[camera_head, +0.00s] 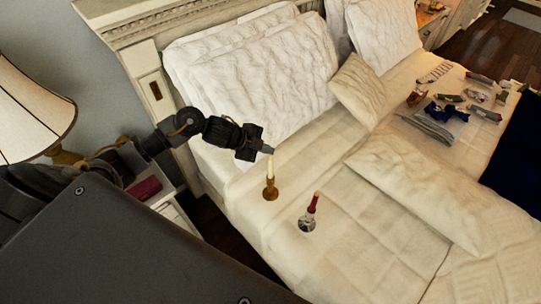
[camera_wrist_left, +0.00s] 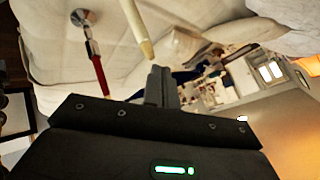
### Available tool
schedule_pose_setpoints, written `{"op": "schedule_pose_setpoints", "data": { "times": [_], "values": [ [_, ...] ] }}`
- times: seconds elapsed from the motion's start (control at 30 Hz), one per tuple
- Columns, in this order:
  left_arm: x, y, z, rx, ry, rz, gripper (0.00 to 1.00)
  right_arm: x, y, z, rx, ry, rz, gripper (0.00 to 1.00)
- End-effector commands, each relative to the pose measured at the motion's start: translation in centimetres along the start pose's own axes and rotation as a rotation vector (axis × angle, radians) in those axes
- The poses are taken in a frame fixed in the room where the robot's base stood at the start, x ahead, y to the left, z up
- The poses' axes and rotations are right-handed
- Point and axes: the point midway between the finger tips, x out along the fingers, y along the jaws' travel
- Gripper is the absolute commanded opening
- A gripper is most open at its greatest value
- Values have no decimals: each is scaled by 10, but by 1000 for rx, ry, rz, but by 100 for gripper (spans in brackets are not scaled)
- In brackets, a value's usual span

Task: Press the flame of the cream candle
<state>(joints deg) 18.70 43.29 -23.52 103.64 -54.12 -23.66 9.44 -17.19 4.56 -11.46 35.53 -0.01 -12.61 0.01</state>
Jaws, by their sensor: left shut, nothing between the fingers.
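The cream candle (camera_head: 270,171) stands upright in a brass-coloured holder (camera_head: 270,192) on the bed. My left gripper (camera_head: 267,149) is shut and empty, with its fingertips close to the top of this candle. In the left wrist view the shut fingers (camera_wrist_left: 161,82) are beside and just short of the tip of the cream candle (camera_wrist_left: 136,28). A small gap shows there; I cannot tell whether they touch. My right gripper is not in view.
A red candle (camera_head: 313,204) in a silvery holder (camera_head: 307,222) stands nearby; it also shows in the left wrist view (camera_wrist_left: 99,73). White pillows (camera_head: 262,82) lie behind the gripper against the headboard (camera_head: 153,28). Small items lie at the far right. A lamp (camera_head: 30,105) is at left.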

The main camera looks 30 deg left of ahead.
Motion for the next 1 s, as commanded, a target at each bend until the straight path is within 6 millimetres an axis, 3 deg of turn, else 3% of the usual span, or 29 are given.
{"op": "schedule_pose_setpoints", "data": {
  "times": [1.0],
  "values": [
    [6,4,4,0,0,0,0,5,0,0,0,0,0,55]
  ]
}}
